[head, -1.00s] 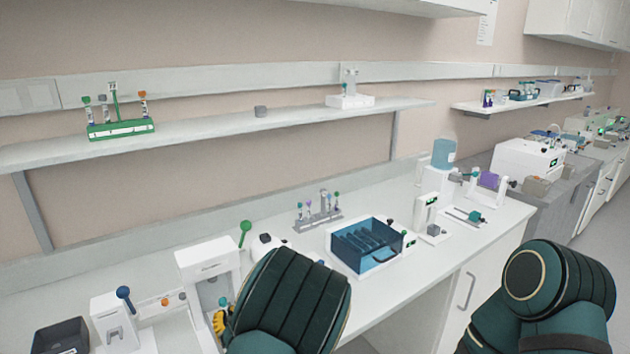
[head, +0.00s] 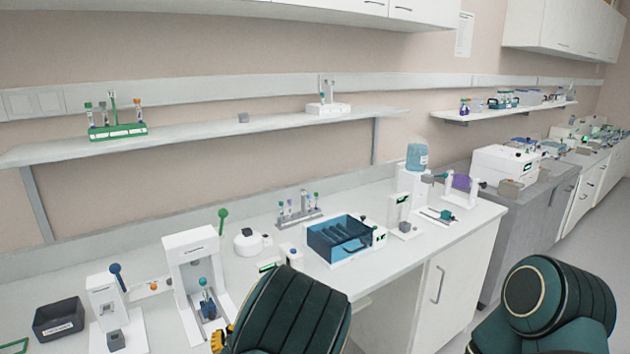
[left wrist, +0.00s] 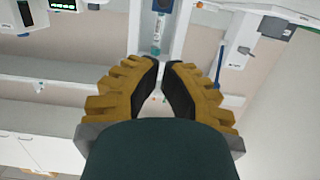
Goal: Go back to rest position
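My left gripper (head: 216,340) shows only as yellow fingers beside my dark green left arm, low in the head view, just in front of a white machine (head: 182,250). In the left wrist view its two yellow, black-padded fingers (left wrist: 160,68) stand apart by a narrow gap with nothing between them. A tube with a teal cap (head: 204,284) stands upright in a blue holder inside the white machine. A tube (left wrist: 155,38) also shows beyond the fingertips in the left wrist view. My right arm is at the lower right; its gripper is out of view.
On the bench are a black box (head: 59,319), a small white device with a blue lever (head: 107,294), a tube rack (head: 300,210) and a blue-lidded box (head: 340,240). A shelf (head: 200,128) above holds a green rack (head: 118,131).

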